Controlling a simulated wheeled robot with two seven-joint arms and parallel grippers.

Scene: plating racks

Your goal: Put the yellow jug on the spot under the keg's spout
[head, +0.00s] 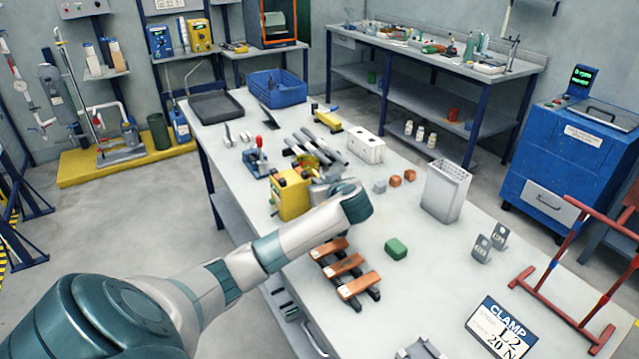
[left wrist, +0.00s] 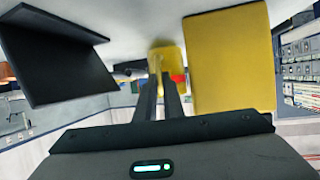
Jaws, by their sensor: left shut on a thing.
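My left gripper (left wrist: 160,85) is shut on a yellow thing (left wrist: 166,56), seen beyond its two dark fingers in the left wrist view; I take it to be the yellow jug, though its shape is not clear. A small red patch shows beside it. In the head view my left gripper (head: 322,186) is over the table behind a yellow box with small lights (head: 290,197), and my wrist hides most of what it holds. The box also shows large at the right in the left wrist view (left wrist: 230,62). I cannot make out a keg, its spout or the spot.
Dark bars (head: 318,150) lie just beyond my gripper. A blue crate (head: 277,88) is at the far end.

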